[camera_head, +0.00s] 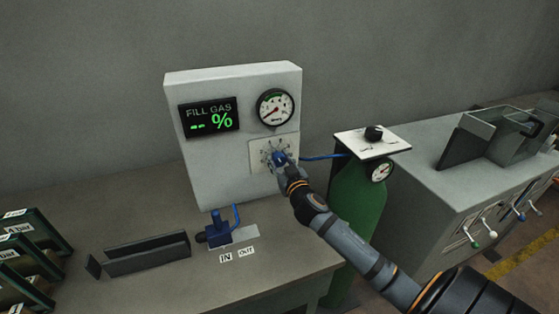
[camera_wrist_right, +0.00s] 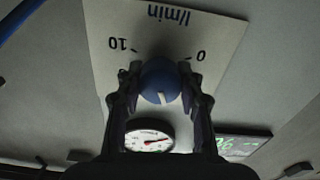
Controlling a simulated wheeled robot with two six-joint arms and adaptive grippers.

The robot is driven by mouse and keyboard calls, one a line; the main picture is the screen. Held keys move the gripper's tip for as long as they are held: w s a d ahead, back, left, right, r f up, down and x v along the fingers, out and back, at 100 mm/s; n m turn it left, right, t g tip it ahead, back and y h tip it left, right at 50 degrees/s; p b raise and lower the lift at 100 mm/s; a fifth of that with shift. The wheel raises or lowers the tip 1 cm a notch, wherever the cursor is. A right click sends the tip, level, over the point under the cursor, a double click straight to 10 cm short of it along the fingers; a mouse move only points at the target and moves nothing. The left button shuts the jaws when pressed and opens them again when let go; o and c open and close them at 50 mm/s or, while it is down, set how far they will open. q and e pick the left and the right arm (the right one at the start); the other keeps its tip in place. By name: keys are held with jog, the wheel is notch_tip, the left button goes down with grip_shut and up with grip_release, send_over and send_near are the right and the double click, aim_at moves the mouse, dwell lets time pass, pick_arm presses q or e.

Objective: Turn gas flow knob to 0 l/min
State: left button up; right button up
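The gas flow knob (camera_wrist_right: 160,80) is round and blue, with a pale mark on its face. It sits on a white plate (camera_wrist_right: 205,32) printed with l/min, 0 and 10, all upside down in the right wrist view. The pale mark points down there, away from the 0 and 10 labels. My right gripper (camera_wrist_right: 160,72) has its fingers at both sides of the knob and seems shut on it. In the head view the right gripper (camera_head: 281,160) covers most of the knob at the panel (camera_head: 230,83). My left gripper is not in view.
The panel carries a fill gas display (camera_head: 209,117) reading "-- %" and a dial gauge (camera_head: 275,107). A green gas cylinder (camera_head: 357,205) with a black-knobbed white plate (camera_head: 350,142) stands right. A blue valve (camera_head: 217,231) and dark tray (camera_head: 146,254) occupy the bench.

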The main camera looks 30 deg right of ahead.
jog(key=c, duration=0.5)
jog(key=shift+n, duration=0.3)
jog(key=n+p, duration=0.1)
jog(key=n, duration=0.2)
jog(key=shift+n, duration=0.3)
jog(key=n+p, duration=0.1)
jog(key=n, duration=0.2)
jog(key=shift+n+p, duration=0.3)
jog(key=n+p, duration=0.2)
jog(key=n, duration=0.3)
jog(key=shift+f+n+p, duration=0.1)
jog(key=shift+n+p, duration=0.75)
jog(key=shift+n, duration=1.65)
